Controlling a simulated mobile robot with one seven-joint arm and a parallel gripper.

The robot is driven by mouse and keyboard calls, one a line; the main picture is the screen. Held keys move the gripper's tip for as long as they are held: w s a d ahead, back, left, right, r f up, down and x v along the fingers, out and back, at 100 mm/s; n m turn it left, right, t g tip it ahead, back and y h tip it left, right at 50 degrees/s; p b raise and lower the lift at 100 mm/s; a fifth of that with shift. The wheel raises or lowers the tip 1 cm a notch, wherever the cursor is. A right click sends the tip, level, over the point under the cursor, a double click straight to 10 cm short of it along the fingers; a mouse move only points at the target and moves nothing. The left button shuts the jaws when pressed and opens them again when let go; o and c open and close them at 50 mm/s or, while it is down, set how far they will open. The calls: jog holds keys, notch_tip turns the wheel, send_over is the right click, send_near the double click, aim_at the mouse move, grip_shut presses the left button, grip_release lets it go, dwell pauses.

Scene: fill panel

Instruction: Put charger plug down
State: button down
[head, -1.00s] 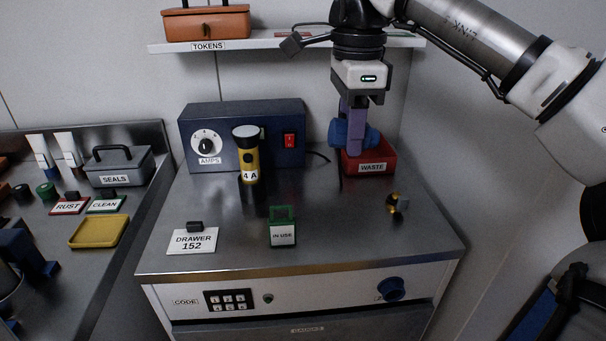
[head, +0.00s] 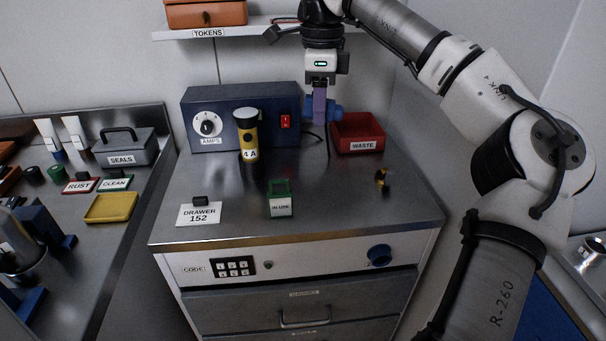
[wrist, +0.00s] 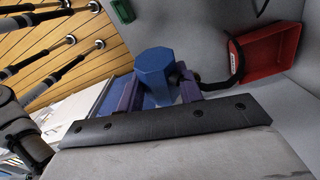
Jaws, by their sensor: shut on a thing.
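My gripper (head: 320,118) has purple fingers shut on the blue charger plug (head: 336,109), held above the metal cabinet top. In the wrist view the plug (wrist: 154,72) shows as a blue, many-sided block between the two fingers (wrist: 157,90). A black cable (wrist: 237,62) runs close by the plug. In the head view the plug is just right of the dark blue AMPS box (head: 240,92) and left of the red WASTE bin (head: 360,147). The fingers partly hide the plug.
A yellow-and-black torch (head: 249,140) tagged 4 A stands before the box. A green-framed IN USE sign (head: 280,205), a DRAWER 152 card (head: 199,214) and a small brass-and-black part (head: 382,178) sit on the cabinet top (head: 330,205). The middle right is clear. A shelf (head: 250,37) hangs above.

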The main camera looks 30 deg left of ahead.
aim_at(316, 197)
notch_tip(316, 197, down, 18)
jog(key=shift+f+p, duration=0.2)
jog(key=shift+p, duration=0.45)
jog(key=shift+f, duration=0.15)
jog(key=c, duration=0.9)
grip_release()
notch_tip(316, 197, up, 12)
jog(key=shift+w+r+b, duration=0.1)
jog(key=shift+r+b, duration=0.05)
jog(key=shift+b, duration=0.4)
